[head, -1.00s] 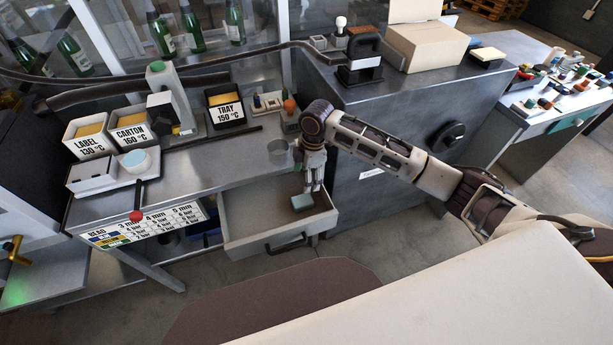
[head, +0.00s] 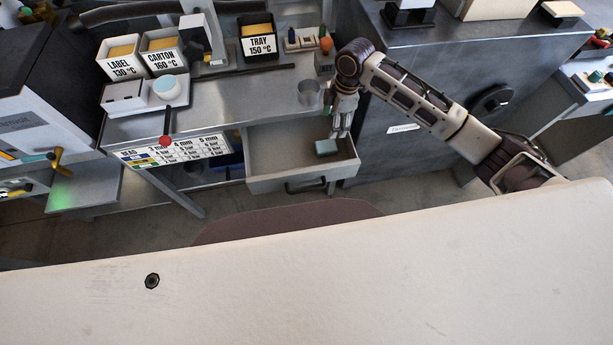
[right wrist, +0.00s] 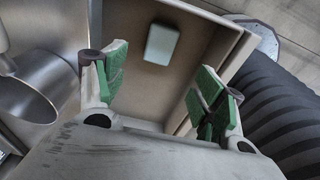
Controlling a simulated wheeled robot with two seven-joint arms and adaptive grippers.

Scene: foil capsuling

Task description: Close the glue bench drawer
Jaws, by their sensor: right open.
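The glue bench drawer (head: 275,177) is pulled open below the bench top, its front panel and dark handle (head: 306,187) toward me. A small pale teal block (head: 326,147) lies inside it near the right side. The block also shows in the right wrist view (right wrist: 162,45). My right gripper (head: 341,134) points down over the right part of the drawer, beside the block. In the right wrist view its green-padded fingers (right wrist: 160,85) stand wide apart with nothing between them. I cannot tell whether it touches the drawer. My left gripper is not in view.
A metal cup (head: 309,92) stands on the bench near the drawer's back. A grey cabinet (head: 400,160) stands close on the drawer's right. Label, carton and tray bins (head: 258,42) are farther back.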

